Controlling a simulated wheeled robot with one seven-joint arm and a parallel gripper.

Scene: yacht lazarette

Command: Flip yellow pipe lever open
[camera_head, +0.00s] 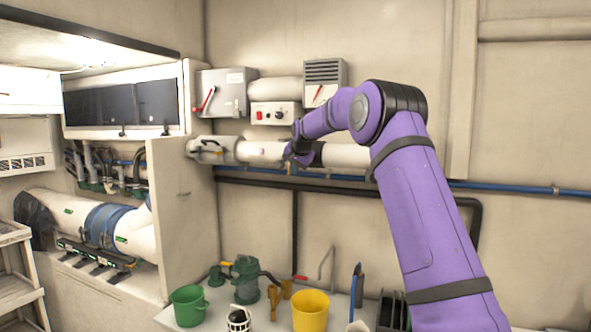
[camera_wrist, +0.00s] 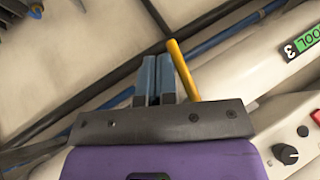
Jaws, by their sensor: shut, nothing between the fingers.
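The yellow lever (camera_wrist: 183,68) is a thin yellow bar in the wrist view. It stands tilted just right of my gripper (camera_wrist: 157,78), whose two blue-grey fingers are shut side by side with nothing between them. The lever is very close to the right finger; I cannot tell whether they touch. The lever's lower end is hidden behind my gripper's dark mounting plate. In the head view my gripper (camera_head: 289,158) is in front of the white pipe (camera_head: 345,155) on the back wall, partly hidden by my purple arm. The lever is too small there to judge its position.
A blue pipe (camera_head: 520,190) and black pipes run below the white pipe. A control box (camera_head: 275,114) with knobs and two grey boxes with red levers hang above. Below are a green bucket (camera_head: 188,306), a yellow bucket (camera_head: 310,311) and a green pump (camera_head: 246,280).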

